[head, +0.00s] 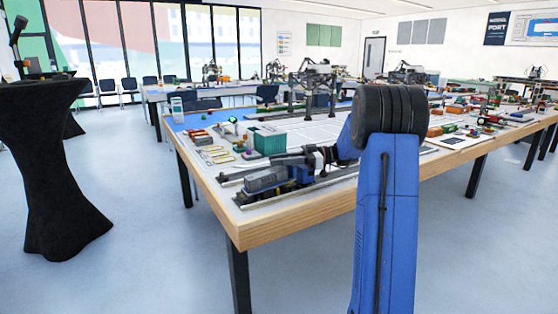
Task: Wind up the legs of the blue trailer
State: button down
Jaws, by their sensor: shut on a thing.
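My gripper (314,160) is small and dark at the end of my blue arm, low over the near part of the wooden-edged table (290,220). It is shut on a small part beside a blue body, which may be the blue trailer (301,174). The jaws and the part between them are too small to make out. The trailer's legs and any crank cannot be told apart here. My wrist and forearm hide what lies just to the right of it.
A grey block on a dark wagon (265,180) stands on rails near the table's front corner. A green container (265,142) stands behind it, with a gantry crane (311,88) further back. A black-draped stand (45,165) is at the left. The floor between is clear.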

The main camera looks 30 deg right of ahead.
jog(key=shift+s+a+n+g+y, duration=0.1)
jog(key=shift+s+n+g+y, duration=0.15)
jog(key=shift+n+g, duration=0.75)
jog(key=shift+s+a+n+g+y, duration=0.25)
jog(key=shift+n+g, duration=0.35)
jog(key=shift+g, duration=0.8)
jog(key=shift+s+d, duration=0.1)
jog(key=shift+d, duration=0.1)
jog(key=c, duration=1.6)
grip_release()
jog(key=shift+o, duration=0.2)
